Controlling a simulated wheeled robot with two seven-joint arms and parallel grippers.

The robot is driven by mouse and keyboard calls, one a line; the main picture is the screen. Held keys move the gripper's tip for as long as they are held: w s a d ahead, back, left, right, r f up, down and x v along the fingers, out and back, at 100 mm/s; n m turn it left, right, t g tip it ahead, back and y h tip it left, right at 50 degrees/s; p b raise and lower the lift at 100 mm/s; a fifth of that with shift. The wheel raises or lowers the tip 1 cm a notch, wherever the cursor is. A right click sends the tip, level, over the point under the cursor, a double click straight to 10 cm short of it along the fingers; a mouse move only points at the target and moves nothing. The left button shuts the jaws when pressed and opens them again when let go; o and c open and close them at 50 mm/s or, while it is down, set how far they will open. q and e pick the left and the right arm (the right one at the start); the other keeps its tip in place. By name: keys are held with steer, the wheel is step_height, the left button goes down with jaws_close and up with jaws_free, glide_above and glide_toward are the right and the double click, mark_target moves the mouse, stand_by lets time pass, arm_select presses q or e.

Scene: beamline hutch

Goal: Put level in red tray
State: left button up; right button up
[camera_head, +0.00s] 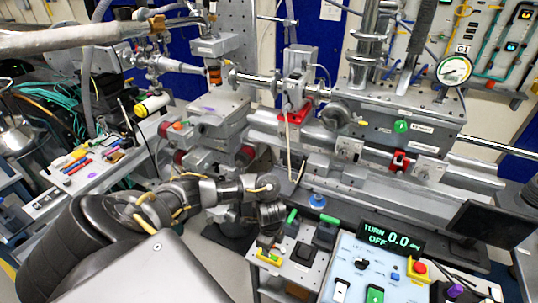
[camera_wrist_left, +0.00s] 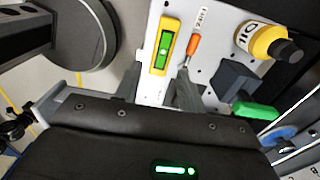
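The level is a yellow bar with a green vial. It lies on a light perforated surface in the left wrist view (camera_wrist_left: 164,47), and its yellow edge shows in the head view (camera_head: 268,258). My left gripper (camera_head: 268,243) is just above the level. In the wrist view its fingers (camera_wrist_left: 160,88) are spread apart, with the level's near end in line with the gap and nothing clearly held. My right gripper is out of view.
An orange-handled screwdriver (camera_wrist_left: 193,45) lies close beside the level. A yellow bottle (camera_wrist_left: 259,40), a dark block (camera_wrist_left: 236,78) and a green block (camera_wrist_left: 254,108) are to its right. A control panel (camera_head: 360,270) stands right of the gripper, with the beamline behind.

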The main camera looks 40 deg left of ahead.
mark_target(269, 258)
arm_select(q)
step_height(269, 258, down, 3)
steer(key=shift+r+b, duration=0.1)
steer(key=shift+b, duration=0.2)
steer(key=shift+w+a+f, duration=0.1)
steer(key=shift+a+f, duration=0.05)
steer(key=shift+f, duration=1.15)
steer(key=shift+a+f, duration=0.15)
steer(key=shift+f, duration=1.15)
steer(key=shift+c, duration=0.4)
jaws_close()
steer(key=shift+r, duration=0.1)
